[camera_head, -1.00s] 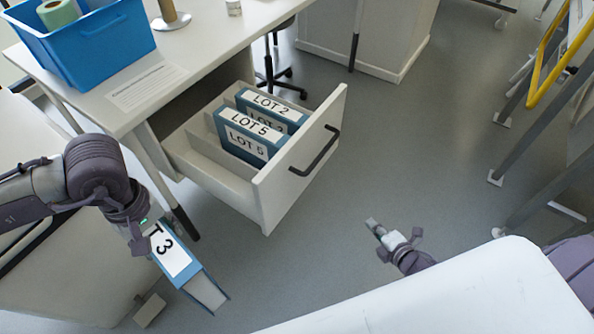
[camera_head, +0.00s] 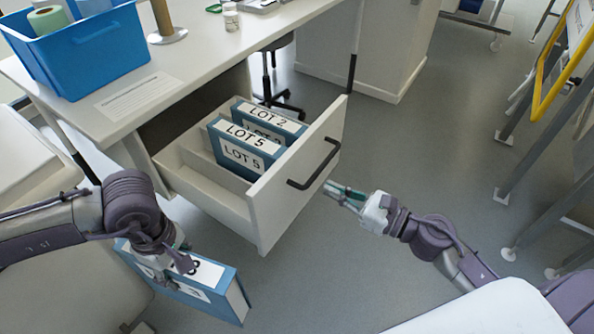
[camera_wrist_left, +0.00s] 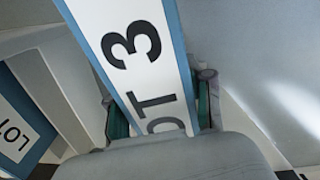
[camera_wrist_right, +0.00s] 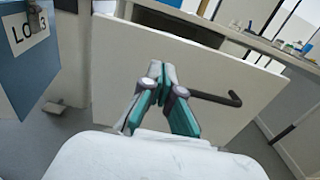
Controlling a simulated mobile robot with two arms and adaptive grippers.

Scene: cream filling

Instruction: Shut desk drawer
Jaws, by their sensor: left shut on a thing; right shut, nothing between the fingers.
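The desk drawer (camera_head: 262,213) is pulled out from the desk, with a dark bar handle (camera_head: 315,164) on its front. It holds the blue LOT 5 binder (camera_head: 240,150) and LOT 2 binder (camera_head: 268,118). My right gripper (camera_head: 332,188) is shut and empty, close to the lower right of the drawer front. In the right wrist view its fingertips (camera_wrist_right: 160,68) stand before the white drawer front (camera_wrist_right: 200,75), left of the handle; I cannot tell if they touch. My left gripper (camera_head: 180,258) is shut on the blue LOT 3 binder (camera_head: 226,292), also seen in the left wrist view (camera_wrist_left: 135,50).
A blue bin (camera_head: 85,50) with rolls, a paper sheet and small items are on the desk top (camera_head: 205,55). A yellow-railed metal rack (camera_head: 548,60) stands at the right. The floor (camera_head: 430,150) between drawer and rack is clear.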

